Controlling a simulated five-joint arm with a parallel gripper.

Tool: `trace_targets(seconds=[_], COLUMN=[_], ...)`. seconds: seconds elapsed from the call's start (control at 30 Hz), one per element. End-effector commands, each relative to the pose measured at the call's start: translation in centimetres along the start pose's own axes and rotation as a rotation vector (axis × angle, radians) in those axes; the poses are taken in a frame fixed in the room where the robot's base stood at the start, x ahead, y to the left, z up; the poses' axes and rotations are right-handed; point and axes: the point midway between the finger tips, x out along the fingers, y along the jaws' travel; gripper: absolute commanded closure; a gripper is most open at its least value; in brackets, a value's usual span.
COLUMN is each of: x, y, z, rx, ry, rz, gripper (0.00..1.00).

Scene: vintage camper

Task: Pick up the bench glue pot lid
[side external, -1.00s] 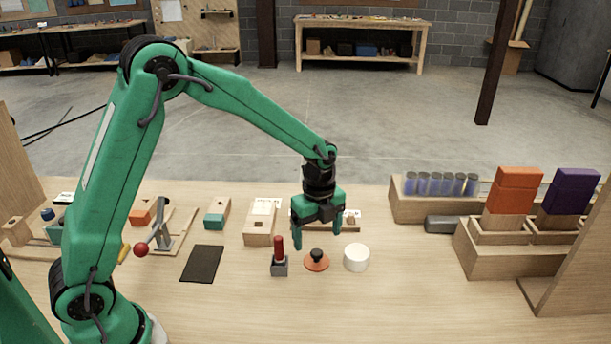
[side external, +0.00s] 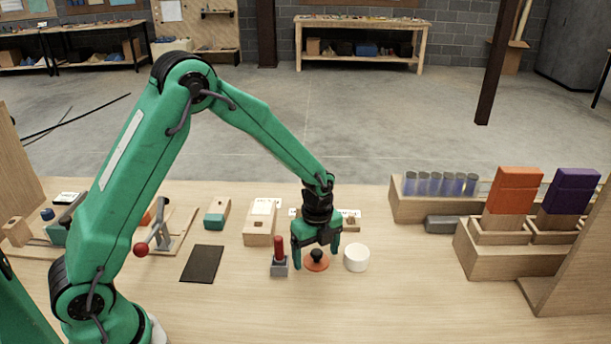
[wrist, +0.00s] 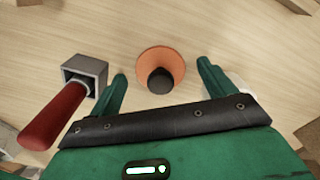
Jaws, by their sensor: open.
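The glue pot lid is an orange disc with a black knob. In the side view the lid (side external: 316,264) lies flat on the wooden bench, between a red-handled tool in a grey holder and a white pot. My green gripper (side external: 317,259) is open just above the lid, with one finger on each side of the knob. In the wrist view the lid (wrist: 162,62) shows between and slightly beyond my two fingertips, with its knob toward me. The white pot (side external: 356,258) stands right of the lid, and its wrist view is mostly hidden behind my right finger.
The red-handled tool (side external: 279,250) in its grey holder stands close to my left finger; it also shows in the wrist view (wrist: 52,115). A dark mat (side external: 202,264) lies further left. Wooden blocks (side external: 260,228) stand behind. The bench front is clear.

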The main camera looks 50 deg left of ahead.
Motion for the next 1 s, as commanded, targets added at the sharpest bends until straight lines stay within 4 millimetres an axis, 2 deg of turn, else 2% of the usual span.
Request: trace_targets(seconds=[0.47, 0.5, 0.57, 0.73, 1.0], x=[0.04, 0.04, 0.04, 0.04, 0.00], y=[-0.02, -0.02, -0.02, -0.02, -0.03], z=[0.00, 0.00, 0.00, 0.00, 0.00], rx=[0.000, 0.000, 0.000, 0.000, 0.000], ry=[0.000, 0.000, 0.000, 0.000, 0.000], rz=[-0.001, -0.001, -0.001, -0.001, -0.001], gripper=[0.17, 0.19, 0.31, 0.65, 0.66])
